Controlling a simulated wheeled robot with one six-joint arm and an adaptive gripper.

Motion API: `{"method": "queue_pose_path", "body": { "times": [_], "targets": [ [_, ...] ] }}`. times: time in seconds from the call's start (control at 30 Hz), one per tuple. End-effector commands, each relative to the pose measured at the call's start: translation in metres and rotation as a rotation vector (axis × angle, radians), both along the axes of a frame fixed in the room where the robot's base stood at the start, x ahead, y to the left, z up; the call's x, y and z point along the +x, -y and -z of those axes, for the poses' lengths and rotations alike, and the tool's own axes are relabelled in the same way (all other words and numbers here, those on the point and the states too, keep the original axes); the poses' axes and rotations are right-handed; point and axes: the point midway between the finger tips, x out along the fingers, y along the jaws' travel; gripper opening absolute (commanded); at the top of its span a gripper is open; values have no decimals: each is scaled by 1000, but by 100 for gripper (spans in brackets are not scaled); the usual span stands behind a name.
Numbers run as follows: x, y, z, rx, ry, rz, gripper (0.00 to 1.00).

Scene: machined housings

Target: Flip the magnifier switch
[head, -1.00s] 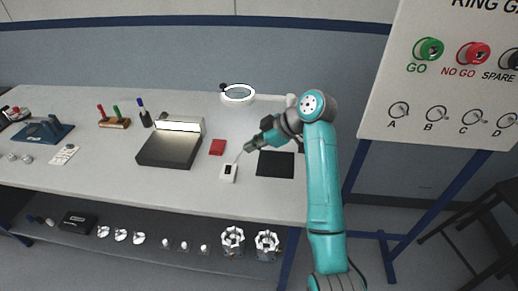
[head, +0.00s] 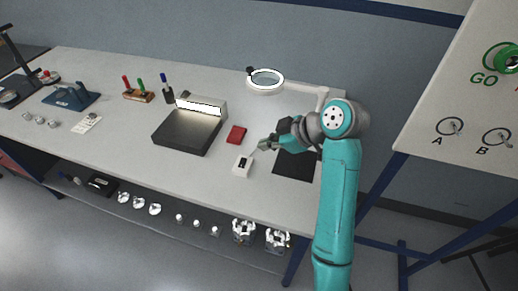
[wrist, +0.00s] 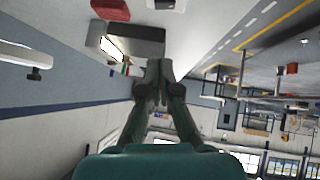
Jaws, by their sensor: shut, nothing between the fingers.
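The magnifier (head: 265,80) is a white lit ring lamp on a white arm, with a black knob, at the back right of the bench. Its white edge and black knob also show at the left of the wrist view (wrist: 20,52). A small white box with a black part on top (head: 243,166) lies near the bench's front edge; I cannot tell whether it is the magnifier's switch. My gripper (head: 262,147) is shut and empty, just above and right of that box in the head view. Its closed fingers show in the wrist view (wrist: 158,70). I cannot see contact.
A red block (head: 236,135) lies left of my gripper, and a dark mat (head: 297,165) lies to its right. A dark tray with a lit back (head: 185,130) stands further left. Chuck-like metal parts (head: 243,232) sit on the shelf below. A gauge board (head: 460,90) stands at right.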

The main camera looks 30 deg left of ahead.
Motion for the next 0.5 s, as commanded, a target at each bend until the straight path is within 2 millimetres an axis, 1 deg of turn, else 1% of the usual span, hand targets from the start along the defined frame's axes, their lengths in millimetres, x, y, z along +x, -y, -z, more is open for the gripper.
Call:
{"method": "queue_pose_path", "body": {
  "times": [0.5],
  "targets": [
    [-3,-66,63,-1,-3,-2,0]
  ]
}}
